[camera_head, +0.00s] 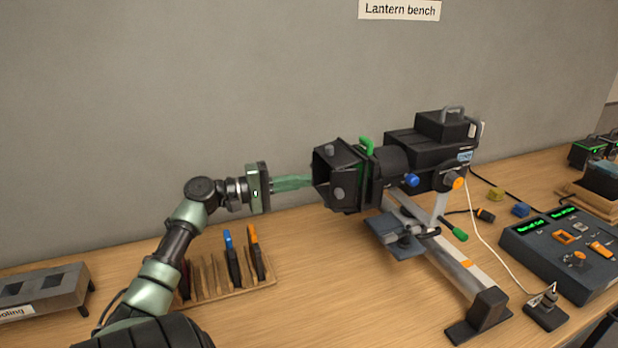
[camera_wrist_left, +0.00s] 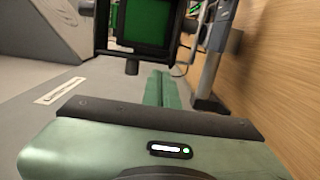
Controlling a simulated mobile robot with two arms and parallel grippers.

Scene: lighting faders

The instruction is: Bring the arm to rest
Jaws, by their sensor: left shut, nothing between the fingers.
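My left arm comes in from the lower left in the head view. My left gripper (camera_head: 308,183) is shut and empty, with its green fingers pointing right at the front of the black stage lantern (camera_head: 420,155). The fingertips are at or just before the lantern's black barn doors (camera_head: 338,180); I cannot tell whether they touch. In the left wrist view the shut fingers (camera_wrist_left: 157,78) reach toward the lantern front, where a green pane (camera_wrist_left: 146,22) shows inside the dark frame. My right gripper is not in view.
A wooden rack (camera_head: 225,285) with blue and orange handled pieces stands below my left forearm. A grey box (camera_head: 42,290) is at the far left. A control panel (camera_head: 565,245) with faders sits at the right. The bench front centre (camera_head: 340,300) is clear.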

